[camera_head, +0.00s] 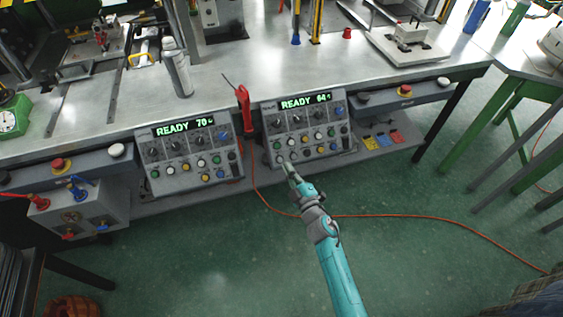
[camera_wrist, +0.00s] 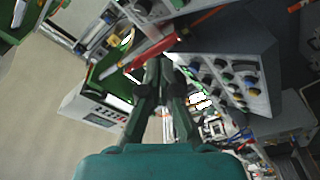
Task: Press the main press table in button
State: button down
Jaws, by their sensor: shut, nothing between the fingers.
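Two grey control panels hang at the bench's front edge in the head view. The right panel (camera_head: 335,134) shows "READY 64" and has black knobs above rows of coloured buttons; the left panel (camera_head: 160,182) shows "READY 70". The labels are too small to read, so I cannot tell which button is the main press table in button. My gripper (camera_head: 287,165) is shut and empty, with its tips at the right panel's lower left, close to a green button (camera_head: 278,146). Contact cannot be told. In the wrist view my gripper (camera_wrist: 160,62) has a panel face (camera_wrist: 230,82) to its right.
A red-handled tool (camera_head: 243,98) hangs between the panels, with an orange cable (camera_head: 400,216) running across the green floor. Red and white round buttons (camera_head: 58,164) sit on the bench front at left. A green-framed table (camera_head: 500,105) stands at right. The floor before the bench is mostly clear.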

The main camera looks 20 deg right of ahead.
aim_at(280, 160)
jog(key=w+f, duration=0.5)
jog(key=w, duration=0.1)
jog(key=shift+w+f, duration=0.35)
jog(key=shift+w, duration=0.05)
dwell(0.3)
jog(key=shift+w, duration=0.1)
dwell(1.3)
jog(key=shift+w+f, duration=0.2)
jog(key=shift+f, duration=0.05)
